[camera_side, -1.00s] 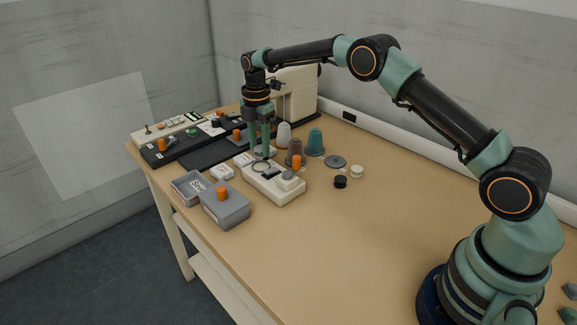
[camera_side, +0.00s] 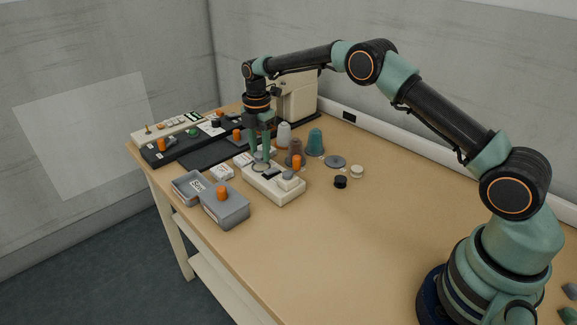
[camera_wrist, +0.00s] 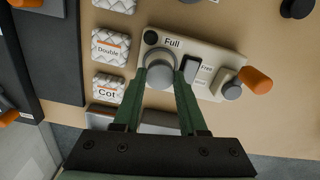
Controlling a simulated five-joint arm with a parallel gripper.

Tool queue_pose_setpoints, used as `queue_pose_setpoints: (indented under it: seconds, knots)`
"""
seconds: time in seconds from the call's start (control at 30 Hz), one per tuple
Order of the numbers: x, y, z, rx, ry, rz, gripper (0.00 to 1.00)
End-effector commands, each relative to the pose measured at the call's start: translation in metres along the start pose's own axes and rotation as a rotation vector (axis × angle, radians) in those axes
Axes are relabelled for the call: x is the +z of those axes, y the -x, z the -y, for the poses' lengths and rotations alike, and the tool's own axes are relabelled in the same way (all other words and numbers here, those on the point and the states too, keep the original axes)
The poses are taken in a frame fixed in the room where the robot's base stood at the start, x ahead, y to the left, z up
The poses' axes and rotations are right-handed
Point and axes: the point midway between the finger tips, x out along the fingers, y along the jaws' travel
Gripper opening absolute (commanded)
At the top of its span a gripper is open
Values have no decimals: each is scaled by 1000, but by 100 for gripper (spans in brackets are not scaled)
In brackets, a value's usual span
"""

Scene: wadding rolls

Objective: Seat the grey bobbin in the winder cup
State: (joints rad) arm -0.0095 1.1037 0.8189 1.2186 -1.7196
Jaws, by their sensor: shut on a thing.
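My gripper (camera_wrist: 163,68) is shut on the grey bobbin (camera_wrist: 160,76), whose round grey shape shows between the fingertips in the wrist view. The fingers point straight down there, at the cup. The bobbin hides most of the cup in the wrist view. I cannot tell whether the bobbin touches the cup floor.
White packets (camera_wrist: 110,47) lie left of the winder. A grey box (camera_side: 225,205) with an orange knob stands in front. Thread cones (camera_side: 315,142), a black bobbin (camera_side: 341,182) and a white bobbin (camera_side: 357,171) stand to the right. A sewing machine (camera_side: 297,97) stands behind.

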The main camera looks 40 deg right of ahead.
Motion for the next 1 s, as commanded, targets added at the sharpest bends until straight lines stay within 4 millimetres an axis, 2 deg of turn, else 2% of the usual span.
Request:
queue_pose_setpoints:
  seconds: [1.0]
  knots:
    - [0, -10, 0, 0, 0, 0, 0]
